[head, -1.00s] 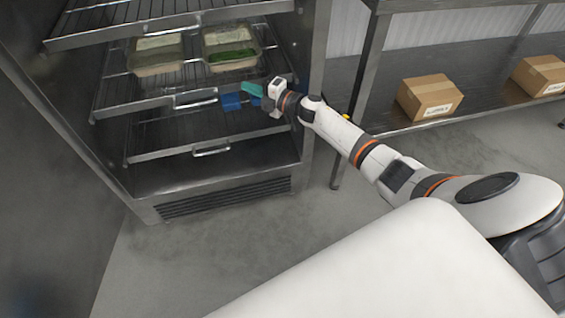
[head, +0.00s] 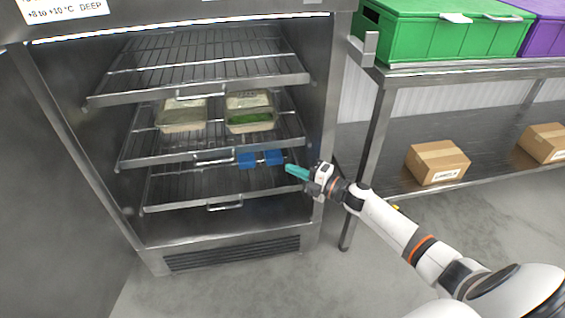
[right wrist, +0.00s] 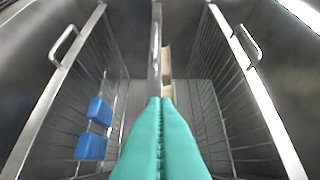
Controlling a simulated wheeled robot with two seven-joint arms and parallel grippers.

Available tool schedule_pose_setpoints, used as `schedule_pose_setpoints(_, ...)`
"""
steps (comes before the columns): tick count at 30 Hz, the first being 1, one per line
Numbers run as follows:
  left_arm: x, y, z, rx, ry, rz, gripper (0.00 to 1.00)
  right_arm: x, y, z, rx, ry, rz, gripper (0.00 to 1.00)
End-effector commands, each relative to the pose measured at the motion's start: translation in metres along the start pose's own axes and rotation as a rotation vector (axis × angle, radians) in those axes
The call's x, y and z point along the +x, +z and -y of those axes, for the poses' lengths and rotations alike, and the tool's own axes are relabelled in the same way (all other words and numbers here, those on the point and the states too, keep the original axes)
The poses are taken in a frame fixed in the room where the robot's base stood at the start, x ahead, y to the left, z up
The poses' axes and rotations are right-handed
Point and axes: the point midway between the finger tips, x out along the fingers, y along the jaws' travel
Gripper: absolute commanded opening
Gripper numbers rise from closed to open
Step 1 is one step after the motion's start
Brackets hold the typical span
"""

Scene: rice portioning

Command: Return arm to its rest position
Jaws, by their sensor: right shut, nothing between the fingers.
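My right gripper (head: 297,172) has teal fingers and is in front of the open fridge's right side, beside the middle and lower racks. In the right wrist view its teal fingers (right wrist: 160,140) are pressed together with nothing between them. Two food containers stand on the middle rack. The left one (head: 182,124) holds pale contents and the right one (head: 251,125) shows green contents. My left gripper is in neither view.
The steel fridge has pull-out wire racks with handles, such as the upper rack (head: 205,75). To the right, a shelf unit holds cardboard boxes (head: 437,162) and a green crate (head: 440,32). Clear floor lies in front.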

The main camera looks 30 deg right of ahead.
Motion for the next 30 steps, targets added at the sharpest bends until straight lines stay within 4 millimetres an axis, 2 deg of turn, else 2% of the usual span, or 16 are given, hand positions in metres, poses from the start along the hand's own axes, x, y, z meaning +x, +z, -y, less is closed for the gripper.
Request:
schedule_pose_setpoints(4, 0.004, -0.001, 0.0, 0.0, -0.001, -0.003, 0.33, -0.009, 0.0, 0.0, -0.001, 0.0, 0.0, 0.0)
schedule_pose_setpoints(11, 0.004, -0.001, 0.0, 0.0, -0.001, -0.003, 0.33, -0.008, 0.005, -0.004, 0.039, 0.002, -0.032, 0.0)
schedule_pose_setpoints(14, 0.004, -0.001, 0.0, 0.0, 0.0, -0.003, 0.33, -0.009, 0.018, -0.018, 0.155, 0.015, -0.13, 0.0)
schedule_pose_setpoints(17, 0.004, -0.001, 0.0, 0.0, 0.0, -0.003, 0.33, -0.018, 0.037, -0.041, 0.353, 0.051, -0.294, 0.0)
schedule_pose_setpoints(20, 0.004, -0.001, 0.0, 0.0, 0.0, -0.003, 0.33, -0.04, 0.062, -0.07, 0.592, 0.121, -0.488, 0.0)
schedule_pose_setpoints(24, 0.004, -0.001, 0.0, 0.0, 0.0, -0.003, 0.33, -0.085, 0.108, -0.11, 0.909, 0.265, -0.744, 0.0)
schedule_pose_setpoints(30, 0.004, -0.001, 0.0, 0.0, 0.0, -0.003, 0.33, -0.139, 0.167, -0.138, 1.186, 0.449, -0.978, 0.0)
